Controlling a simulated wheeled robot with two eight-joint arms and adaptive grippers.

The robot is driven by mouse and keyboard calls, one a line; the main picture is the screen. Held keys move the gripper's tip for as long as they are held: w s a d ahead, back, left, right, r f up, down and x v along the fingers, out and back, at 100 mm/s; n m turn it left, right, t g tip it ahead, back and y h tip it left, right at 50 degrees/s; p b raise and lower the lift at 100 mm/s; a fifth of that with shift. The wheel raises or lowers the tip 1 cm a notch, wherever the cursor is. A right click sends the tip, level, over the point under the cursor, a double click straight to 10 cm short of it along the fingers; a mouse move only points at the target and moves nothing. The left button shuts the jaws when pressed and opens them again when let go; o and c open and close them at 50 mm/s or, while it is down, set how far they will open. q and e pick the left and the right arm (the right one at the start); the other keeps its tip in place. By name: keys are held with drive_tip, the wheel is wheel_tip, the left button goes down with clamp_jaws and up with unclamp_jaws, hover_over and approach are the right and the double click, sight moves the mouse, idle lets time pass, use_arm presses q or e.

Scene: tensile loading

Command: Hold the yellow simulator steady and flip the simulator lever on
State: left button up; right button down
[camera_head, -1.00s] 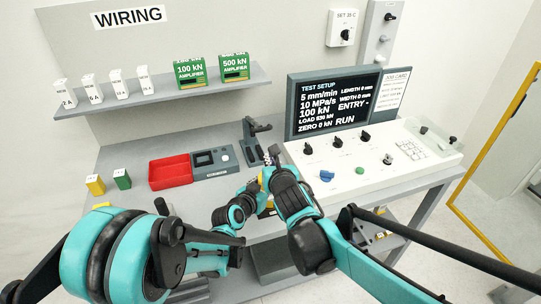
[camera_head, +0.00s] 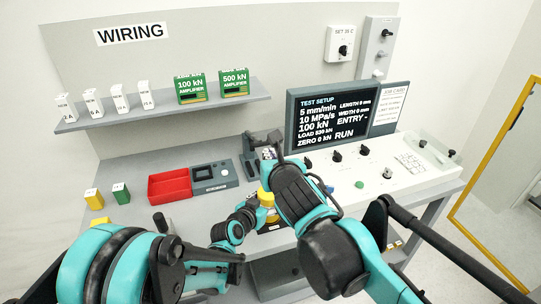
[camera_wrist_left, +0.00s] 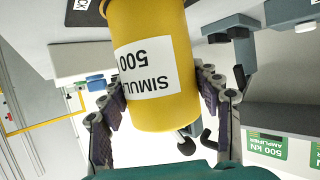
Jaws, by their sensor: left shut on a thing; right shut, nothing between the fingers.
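The yellow simulator (camera_head: 266,198) stands on the bench, largely hidden by my right arm in the head view. In the left wrist view the simulator (camera_wrist_left: 155,50) is a yellow cylinder with an upside-down white label reading "SIMUL" and "500". My left gripper (camera_head: 256,213) is shut around it, with one finger on each side of the cylinder in the left wrist view (camera_wrist_left: 158,95). My right gripper (camera_head: 269,153) is shut and empty, above and just behind the simulator. I cannot make out the simulator's lever in either view.
A red tray (camera_head: 170,186) and a grey meter box (camera_head: 210,176) lie left of the grippers. A dark clamp-like fixture (camera_head: 252,146) stands behind my right gripper. The white console (camera_head: 400,175) with knobs is to the right. Yellow and green blocks (camera_head: 121,194) are at far left.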

use_arm(q)
drive_tip(key=o, duration=1.6)
drive_tip(key=shift+o, duration=0.2)
drive_tip(key=shift+s, duration=0.1)
drive_tip(key=s+a+r+n+g+y, duration=0.2)
drive_tip(key=s+a, duration=0.7)
drive_tip(key=s, duration=0.5)
drive_tip(key=s+a+r+n+g+y, duration=0.1)
drive_tip(key=s+a+n+g+y, duration=0.2)
drive_tip(key=s+a, duration=0.6)
drive_tip(key=s+y, duration=0.1)
drive_tip(key=s, duration=0.4)
drive_tip(key=shift+r, duration=0.4)
use_arm(e)
drive_tip(key=s+d+f+n+g+h, duration=0.1)
drive_tip(key=s+d+f+n, duration=0.4)
drive_tip(key=n, duration=0.6)
drive_tip(key=s+d+f+n+g, duration=0.3)
drive_tip(key=s+d+f+n, duration=0.3)
drive_tip(key=n, duration=0.6)
drive_tip(key=s+d+f+n+g+h, duration=0.1)
drive_tip(key=s+d+f+n+g, duration=0.1)
drive_tip(key=s+d+f+n, duration=0.4)
wheel_tip(320, 180, down, 4)
drive_tip(key=s+n, duration=0.2)
drive_tip(key=n, duration=0.3)
drive_tip(key=shift+s+d+f+n+g+h, duration=0.2)
drive_tip(key=shift+s+n+g+h, duration=0.1)
drive_tip(key=shift+g, duration=0.1)
